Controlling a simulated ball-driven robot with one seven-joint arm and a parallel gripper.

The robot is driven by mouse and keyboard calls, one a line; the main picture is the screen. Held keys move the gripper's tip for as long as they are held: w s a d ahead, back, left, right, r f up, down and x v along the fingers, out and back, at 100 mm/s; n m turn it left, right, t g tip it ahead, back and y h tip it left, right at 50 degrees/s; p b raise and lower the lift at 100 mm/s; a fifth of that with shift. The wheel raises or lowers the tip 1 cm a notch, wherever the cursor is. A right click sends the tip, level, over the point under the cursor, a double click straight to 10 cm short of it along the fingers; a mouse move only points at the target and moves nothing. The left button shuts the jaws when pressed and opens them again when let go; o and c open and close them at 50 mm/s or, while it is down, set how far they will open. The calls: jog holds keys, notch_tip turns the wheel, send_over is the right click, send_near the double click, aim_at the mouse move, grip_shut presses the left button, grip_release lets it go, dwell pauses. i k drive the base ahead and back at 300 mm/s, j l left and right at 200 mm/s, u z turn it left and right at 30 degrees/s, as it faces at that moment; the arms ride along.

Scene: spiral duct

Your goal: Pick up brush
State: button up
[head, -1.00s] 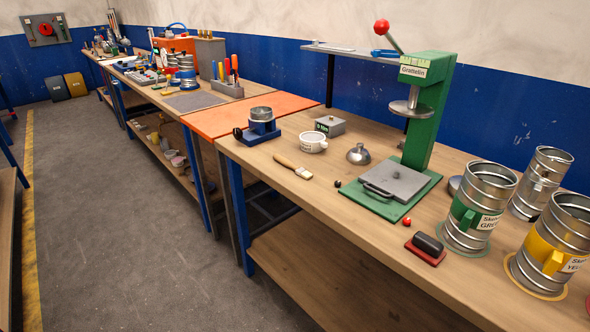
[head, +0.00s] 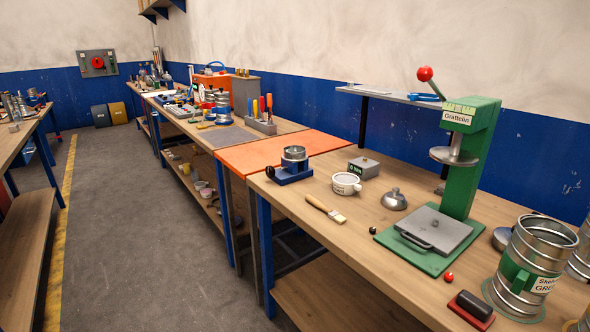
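The brush (head: 325,208) has a wooden handle and pale bristles. It lies flat on the near wooden workbench (head: 350,252), close to its front edge, with the handle pointing to the upper left and the bristles to the lower right. Nothing covers it. My gripper is not in view.
Around the brush stand a blue fixture with a metal ring (head: 291,167), a white cup (head: 346,184), a metal funnel (head: 393,199) and a green press (head: 450,180). Metal duct pieces (head: 530,268) stand at the right. The grey floor aisle (head: 150,240) at left is clear.

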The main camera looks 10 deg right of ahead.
aim_at(334, 215)
jog(key=i+j+z, duration=0.1)
jog(key=i+j, duration=0.2)
jog(key=i+j+z, duration=0.15)
jog(key=i+j, duration=0.15)
jog(key=j, duration=0.25)
jog(key=i+j+z, duration=0.1)
jog(key=i+j, duration=0.15)
jog(key=j, duration=0.2)
